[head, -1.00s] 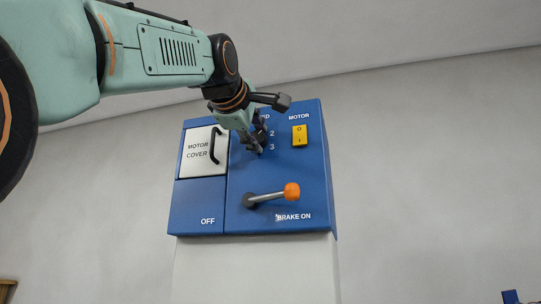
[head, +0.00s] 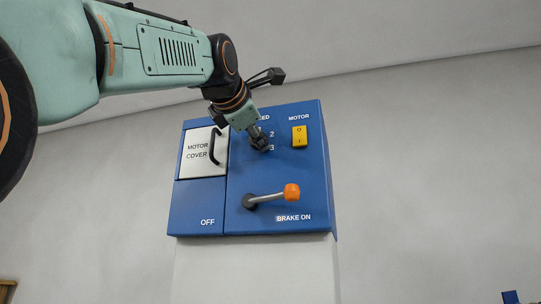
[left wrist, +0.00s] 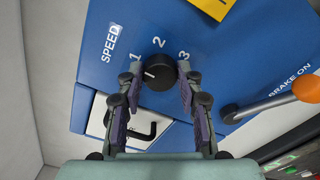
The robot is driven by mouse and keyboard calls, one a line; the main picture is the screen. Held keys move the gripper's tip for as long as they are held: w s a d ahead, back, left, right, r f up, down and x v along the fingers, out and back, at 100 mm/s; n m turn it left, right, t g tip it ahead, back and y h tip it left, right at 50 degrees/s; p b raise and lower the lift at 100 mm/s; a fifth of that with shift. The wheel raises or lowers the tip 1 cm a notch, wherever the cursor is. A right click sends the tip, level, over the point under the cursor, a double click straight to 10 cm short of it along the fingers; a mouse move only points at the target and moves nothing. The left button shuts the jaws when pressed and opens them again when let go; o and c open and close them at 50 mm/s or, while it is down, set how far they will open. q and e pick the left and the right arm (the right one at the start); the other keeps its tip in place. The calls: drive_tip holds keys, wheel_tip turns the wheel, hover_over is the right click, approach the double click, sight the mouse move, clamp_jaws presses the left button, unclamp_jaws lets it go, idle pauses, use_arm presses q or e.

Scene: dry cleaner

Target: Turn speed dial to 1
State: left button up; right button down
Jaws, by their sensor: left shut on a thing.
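The black speed dial (left wrist: 163,71) is on the blue control panel (head: 290,180), with numerals 1, 2 and 3 around it. In the left wrist view its short white mark lies on its left side, nearer the 1 than the 2 or 3. My left gripper (head: 260,141) is at the dial in the head view, its fingers hiding most of it. In the left wrist view the two fingers of my left gripper (left wrist: 159,83) stand on either side of the dial, shut on it. My right gripper is not in view.
A brake lever with an orange knob (head: 291,191) sticks out below the dial, by the BRAKE ON label. A yellow motor switch (head: 299,136) is to the right. A white motor cover (head: 197,160) with a black handle is to the left.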

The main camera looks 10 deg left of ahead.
use_arm(q)
drive_tip(key=shift+f, duration=0.2)
idle(0.3)
drive_tip(key=o, duration=1.2)
drive_tip(key=shift+s+a+r, duration=0.1)
drive_tip(key=shift+s+r, duration=0.1)
drive_tip(key=shift+s, duration=0.05)
drive_tip(key=shift+c, duration=0.2)
drive_tip(key=shift+w, duration=0.2)
drive_tip(key=shift+s, duration=0.1)
